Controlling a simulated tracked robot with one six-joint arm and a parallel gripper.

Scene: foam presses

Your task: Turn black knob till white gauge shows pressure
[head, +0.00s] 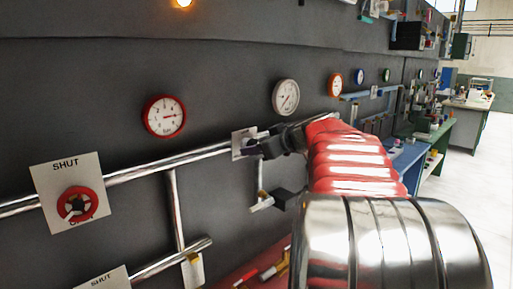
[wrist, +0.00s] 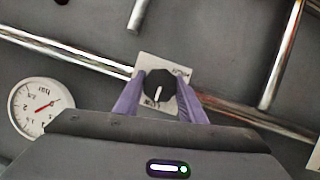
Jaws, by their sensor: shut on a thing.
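The black knob (wrist: 160,92) sits on a white plate (wrist: 150,68) on the dark wall, with a pale pointer line on its face. My gripper (wrist: 160,85) has its two purple fingers on either side of the knob and is shut on it. In the head view my gripper (head: 257,148) reaches the plate and hides the knob. The white gauge (head: 286,97) is above the plate; its needle is small there. It also shows at the left of the wrist view (wrist: 38,107), with a reddish needle pointing toward the picture's upper right.
A red-rimmed gauge (head: 164,116) and a red knob (head: 77,205) on a plate marked SHUT are to the left. Metal pipes (head: 150,166) run along the wall near my gripper. An orange gauge (head: 335,84) and workbenches (head: 432,135) are farther right; the floor (head: 470,185) there is clear.

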